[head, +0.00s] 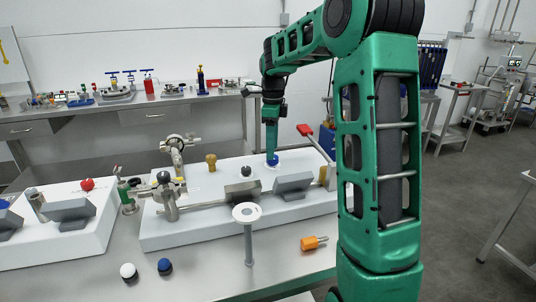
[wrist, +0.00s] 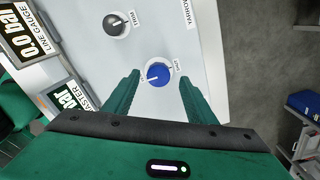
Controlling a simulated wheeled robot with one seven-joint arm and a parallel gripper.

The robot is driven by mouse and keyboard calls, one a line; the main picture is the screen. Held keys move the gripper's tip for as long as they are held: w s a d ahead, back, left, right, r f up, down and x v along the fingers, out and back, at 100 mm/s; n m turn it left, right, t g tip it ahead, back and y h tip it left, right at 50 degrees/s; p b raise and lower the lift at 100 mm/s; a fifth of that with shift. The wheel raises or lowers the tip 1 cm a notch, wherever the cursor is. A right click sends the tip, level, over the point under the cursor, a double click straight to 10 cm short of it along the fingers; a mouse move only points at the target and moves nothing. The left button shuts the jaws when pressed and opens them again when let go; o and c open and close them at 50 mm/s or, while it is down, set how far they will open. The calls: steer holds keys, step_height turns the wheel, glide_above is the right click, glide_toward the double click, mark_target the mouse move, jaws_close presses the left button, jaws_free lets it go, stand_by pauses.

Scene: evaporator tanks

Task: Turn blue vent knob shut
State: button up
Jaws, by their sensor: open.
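The blue vent knob (wrist: 158,75) sits on the white panel between my fingers in the wrist view, with a white pointer line on its face and a pale dial ring around it. In the head view the blue knob (head: 273,160) shows just below my fingertips on the white block. My gripper (wrist: 157,82) is open, one finger on each side of the knob, with gaps visible between fingers and knob. In the head view my gripper (head: 271,153) points straight down over the knob. Whether the fingertips reach down to the knob's height is hard to tell.
A black knob (wrist: 117,24) is beside the blue one. Gauge displays (wrist: 28,33) stand at the left in the wrist view. In the head view a red-handled lever (head: 305,130) rises close to the right of my gripper. An orange-handled piece (head: 313,243) lies on the table's front.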

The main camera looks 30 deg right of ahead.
steer(key=shift+f, duration=1.3)
steer(key=shift+c, duration=0.2)
